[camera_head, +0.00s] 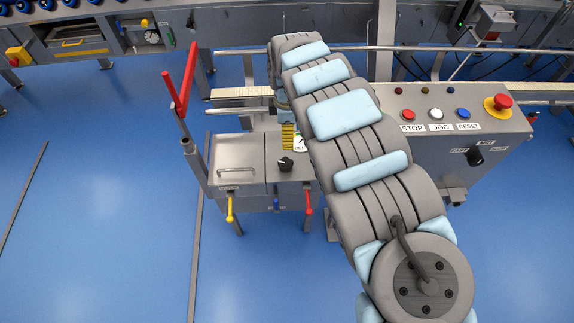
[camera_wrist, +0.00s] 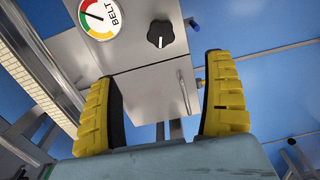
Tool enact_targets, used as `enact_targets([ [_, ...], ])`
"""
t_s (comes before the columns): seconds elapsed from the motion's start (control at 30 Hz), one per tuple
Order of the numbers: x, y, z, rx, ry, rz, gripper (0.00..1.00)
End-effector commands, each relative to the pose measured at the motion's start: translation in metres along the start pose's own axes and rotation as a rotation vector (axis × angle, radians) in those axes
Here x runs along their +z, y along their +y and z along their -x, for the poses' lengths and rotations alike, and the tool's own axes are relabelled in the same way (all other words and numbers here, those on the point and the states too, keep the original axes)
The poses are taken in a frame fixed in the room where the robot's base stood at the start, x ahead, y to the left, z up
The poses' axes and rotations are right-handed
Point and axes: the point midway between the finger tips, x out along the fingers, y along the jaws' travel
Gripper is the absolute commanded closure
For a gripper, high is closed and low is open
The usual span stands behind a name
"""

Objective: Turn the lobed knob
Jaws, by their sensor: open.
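The lobed knob (camera_head: 285,164) is black with a white mark and sits on the grey metal box (camera_head: 236,160), beside the round BELT gauge (camera_head: 299,143). In the wrist view the knob (camera_wrist: 160,34) is beyond the fingertips, between their lines, with the gauge (camera_wrist: 101,16) to its upper left. My gripper (camera_wrist: 163,68) is open, its two yellow ribbed fingers apart with nothing between them. In the head view my gripper (camera_head: 288,137) shows only partly behind my arm, close to the knob and gauge. I cannot tell the exact gap to the knob.
A control panel (camera_head: 440,112) with STOP, JOG and RESET buttons, a red emergency button (camera_head: 498,103) and a black selector (camera_head: 474,157) stands at right. A red lever (camera_head: 181,90) rises left of the box. Yellow (camera_head: 230,208) and red (camera_head: 308,198) handles hang at its front. Blue floor is open.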

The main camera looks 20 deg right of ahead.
Motion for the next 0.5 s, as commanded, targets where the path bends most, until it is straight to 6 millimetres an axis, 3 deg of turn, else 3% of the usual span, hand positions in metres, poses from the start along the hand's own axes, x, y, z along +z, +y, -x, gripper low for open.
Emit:
enact_targets([
  [0.5,-0.001,-0.002,-0.085,-0.005,0.003,0.000,0.16],
])
